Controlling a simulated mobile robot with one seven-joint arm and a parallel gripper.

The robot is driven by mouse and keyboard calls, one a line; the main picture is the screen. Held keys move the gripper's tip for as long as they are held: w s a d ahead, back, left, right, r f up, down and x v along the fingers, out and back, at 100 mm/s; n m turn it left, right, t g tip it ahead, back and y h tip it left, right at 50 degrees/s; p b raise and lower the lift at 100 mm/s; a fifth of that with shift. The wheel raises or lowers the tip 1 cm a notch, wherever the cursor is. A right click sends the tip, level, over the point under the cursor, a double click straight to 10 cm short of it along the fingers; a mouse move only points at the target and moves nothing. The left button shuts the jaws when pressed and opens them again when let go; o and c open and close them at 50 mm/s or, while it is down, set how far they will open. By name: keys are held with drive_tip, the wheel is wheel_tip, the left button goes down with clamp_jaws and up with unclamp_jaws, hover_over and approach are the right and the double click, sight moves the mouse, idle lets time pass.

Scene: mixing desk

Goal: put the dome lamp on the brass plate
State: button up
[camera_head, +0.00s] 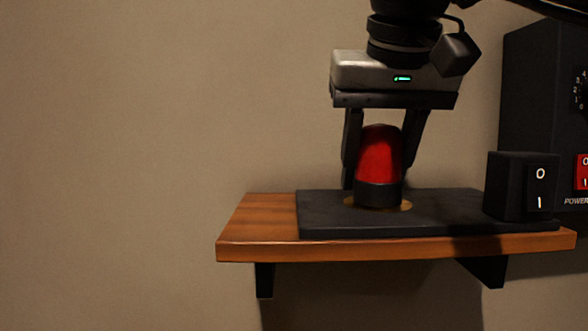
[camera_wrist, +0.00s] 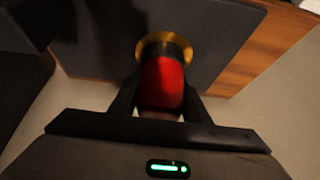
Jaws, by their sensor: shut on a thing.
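The dome lamp (camera_head: 380,155) has a red dome on a black base. It stands nearly upright over the brass plate (camera_head: 407,206), a round gold disc on the black mat. In the wrist view the lamp (camera_wrist: 162,82) hides the middle of the plate, and the brass ring (camera_wrist: 187,48) shows around the base. I cannot tell whether the base touches the plate or hovers just above it. My gripper (camera_head: 380,165) points down and is shut on the lamp, one finger on each side.
The black mat (camera_head: 440,221) lies on a wooden shelf (camera_head: 240,236) fixed to the wall. A black switch box (camera_head: 505,185) stands at the mat's right end. A larger black panel with a red power switch (camera_head: 581,172) is at the far right. The shelf's left end is clear.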

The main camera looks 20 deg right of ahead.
sight(383, 125)
drive_tip(key=shift+f, duration=0.1)
drive_tip(key=shift+f, duration=0.15)
drive_tip(key=o, duration=1.2)
drive_tip(key=shift+r, duration=0.45)
drive_tip(key=p+v, duration=0.1)
drive_tip(key=v, duration=1)
drive_tip(key=shift+s+a+r, duration=0.1)
drive_tip(key=shift+s+r, duration=0.15)
drive_tip(key=shift+r, duration=0.05)
